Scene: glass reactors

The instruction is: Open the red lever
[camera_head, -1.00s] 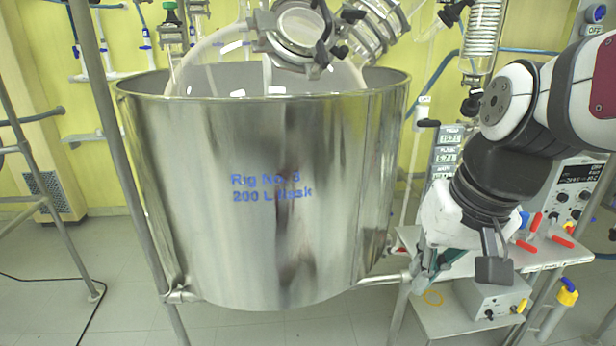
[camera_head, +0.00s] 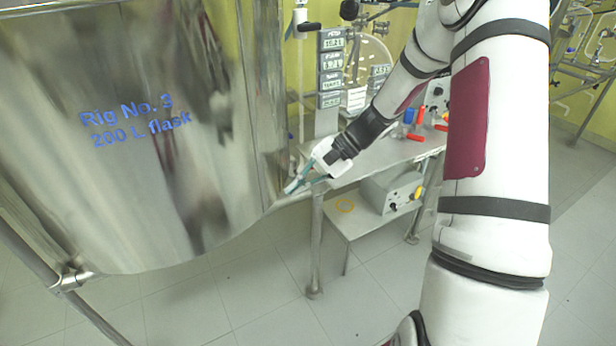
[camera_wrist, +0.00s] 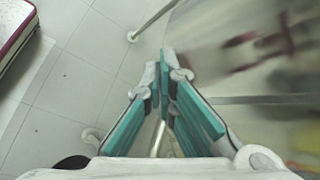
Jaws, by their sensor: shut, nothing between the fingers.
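Several red levers (camera_head: 419,116) show in the head view, small, on the metal table right of the vessel. One red lever points upright beside a blue part, and others lie lower along the table's edge. My gripper (camera_head: 291,187) is shut and empty, left of and lower than the levers, close to the vessel's lower right wall. In the wrist view my gripper's teal-padded fingers (camera_wrist: 166,62) come together at the tips. No red lever can be made out in the wrist view.
The large steel vessel (camera_head: 130,190) fills the left of the head view. Display panels (camera_head: 331,65) stand behind. Floor in front is clear.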

